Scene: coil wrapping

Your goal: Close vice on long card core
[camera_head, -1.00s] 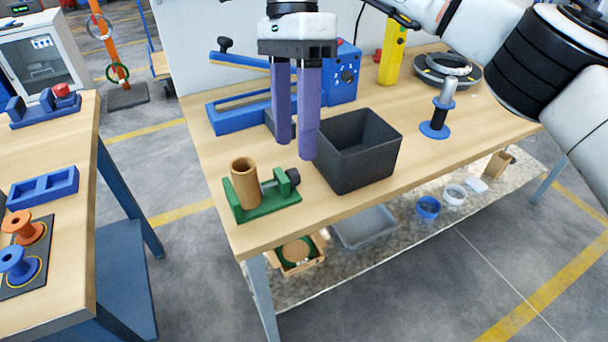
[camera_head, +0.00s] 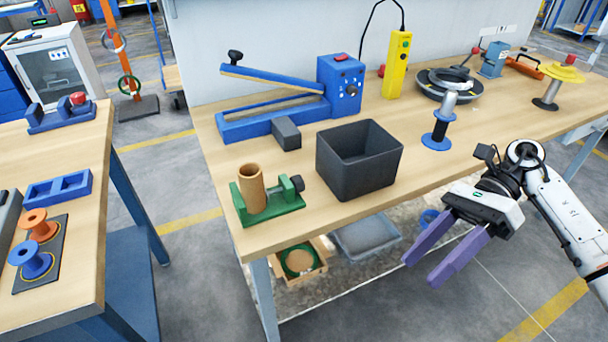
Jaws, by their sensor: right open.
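The long card core (camera_head: 251,188) is a tan tube that stands upright between the jaws of the green vice (camera_head: 271,213) at the table's front left corner. The vice has a dark knob (camera_head: 298,184) on its right side. I cannot tell whether the jaws touch the core. My right gripper (camera_head: 421,265) has purple fingers spread apart. It is open and empty, in front of the table edge, well to the right of the vice. My left gripper is not in view.
A dark open bin (camera_head: 359,186) stands just right of the vice. Behind are a blue sealer (camera_head: 271,120) and a small dark block (camera_head: 286,133). A blue spindle (camera_head: 437,137) and a yellow controller (camera_head: 397,64) stand further right. A side table (camera_head: 85,185) holds spools at left.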

